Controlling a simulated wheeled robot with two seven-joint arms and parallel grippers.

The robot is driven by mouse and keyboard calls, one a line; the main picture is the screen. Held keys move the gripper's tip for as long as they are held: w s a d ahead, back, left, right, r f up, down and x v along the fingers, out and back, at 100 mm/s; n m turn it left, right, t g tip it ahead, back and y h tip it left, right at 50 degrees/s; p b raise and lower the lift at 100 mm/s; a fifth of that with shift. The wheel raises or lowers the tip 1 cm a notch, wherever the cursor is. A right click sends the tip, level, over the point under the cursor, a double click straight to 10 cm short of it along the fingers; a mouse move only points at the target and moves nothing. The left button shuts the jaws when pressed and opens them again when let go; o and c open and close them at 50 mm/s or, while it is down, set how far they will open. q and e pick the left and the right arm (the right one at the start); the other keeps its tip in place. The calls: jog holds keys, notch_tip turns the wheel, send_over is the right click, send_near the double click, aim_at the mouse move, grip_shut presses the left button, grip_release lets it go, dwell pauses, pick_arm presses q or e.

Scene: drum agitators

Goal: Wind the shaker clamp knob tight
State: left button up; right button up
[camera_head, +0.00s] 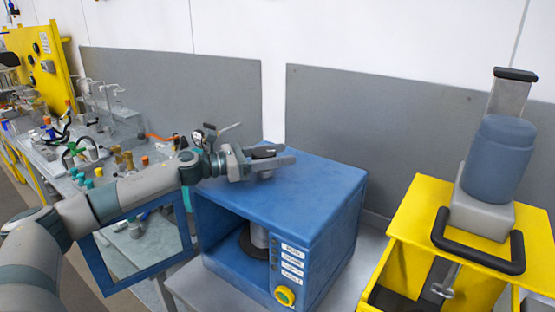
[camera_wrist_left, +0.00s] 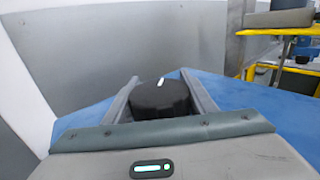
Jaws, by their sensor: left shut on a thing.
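The shaker is a blue box (camera_head: 320,190) with an open front and a blue-framed door swung out to the left. A dark round clamp knob (camera_head: 264,151) stands on its top. In the left wrist view the knob (camera_wrist_left: 160,98) is black with a white mark on top. My left gripper (camera_head: 275,159) is at the knob, with a finger on either side, shut on it. The fingers (camera_wrist_left: 158,92) hide part of the knob's sides. Inside the box a grey cylinder (camera_head: 259,236) stands on a dark round base. My right gripper is not in view.
A yellow stand (camera_head: 425,205) with a black handle and a blue-grey motor (camera_head: 498,150) is at the right. A bench (camera_head: 60,165) with glassware and bottles runs along the left. Grey panels (camera_head: 400,125) stand behind the box.

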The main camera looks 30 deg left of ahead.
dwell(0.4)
pick_arm(q)
jog(key=o, duration=1.1)
jog(key=shift+c, duration=0.2)
jog(key=shift+s, duration=0.1)
